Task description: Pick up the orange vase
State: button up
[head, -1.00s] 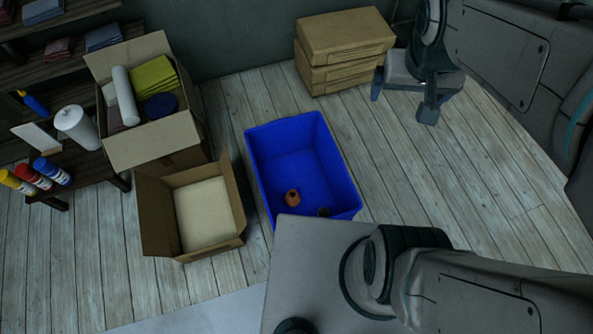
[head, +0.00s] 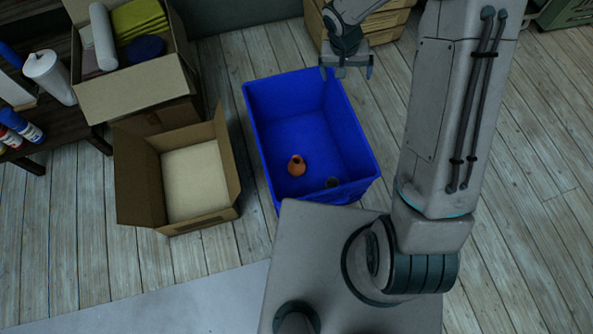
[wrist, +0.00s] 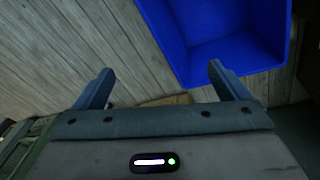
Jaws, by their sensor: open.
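The small orange vase (head: 297,165) lies inside the blue bin (head: 258,140), towards its near left part in the head view. My gripper (head: 346,73) is above the far right part of the bin in the head view, well apart from the vase. In the wrist view my gripper (wrist: 160,88) is open, with nothing between its two fingers. The wrist view shows part of the blue bin (wrist: 180,50) beyond the fingers, but the vase is not in that view.
Stacked closed boxes (head: 392,27) stand at the back. Wooden floor is free at the right.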

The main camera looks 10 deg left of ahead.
jog(key=a+f+g+y+b, duration=0.1)
jog(key=a+f+b, duration=0.35)
jog(key=f, duration=0.85)
jog(key=a+f+b, duration=0.3)
jog(key=f+b, duration=0.2)
jog(key=f, duration=0.9)
jog(key=g+b, duration=0.1)
jog(key=b, duration=0.4)
send_over(297, 160)
notch_tip(297, 160, down, 16)
jog(key=shift+y, duration=0.4)
notch_tip(297, 160, down, 7)
jog(key=b, duration=0.3)
jog(key=shift+s+f, duration=0.1)
jog(key=shift+f, duration=0.05)
jog(key=shift+f+b, duration=1.6)
jog(key=shift+f, duration=1.45)
jog(key=c, duration=1.2)
jog(key=shift+w+r, duration=0.15)
jog(key=shift+w, duration=0.05)
